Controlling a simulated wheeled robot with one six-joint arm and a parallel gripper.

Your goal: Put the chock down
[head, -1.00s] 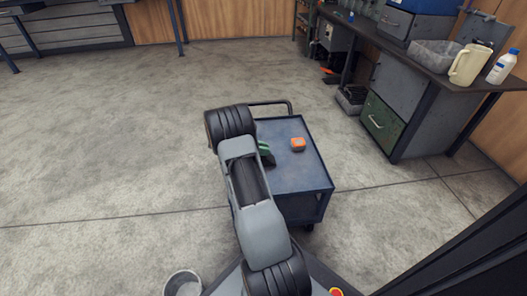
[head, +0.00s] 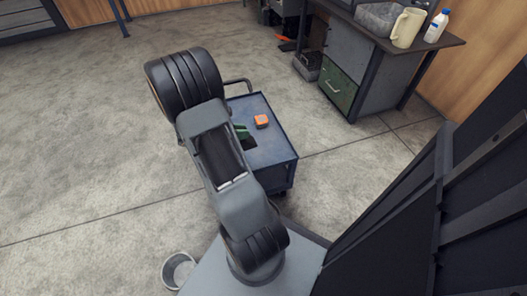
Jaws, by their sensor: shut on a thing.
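My arm rises in front of the blue cart (head: 272,152), and its upper black joint hides what lies behind it. My gripper does not show; it is hidden or outside the frame. I cannot make out a chock for certain. A small green piece (head: 241,132) with a dark patch beside it shows at the cart top's left side, partly covered by my arm. I cannot tell whether it lies on the cart or is held. A small orange object (head: 261,121) sits on the cart top near its far end.
The cart has a handle (head: 238,82) at its far end. A workbench (head: 350,65) with a green drawer, a jug (head: 407,28) and a white bottle (head: 436,26) stands at upper right. A bucket (head: 178,270) is on the floor at lower left. The floor at left is clear.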

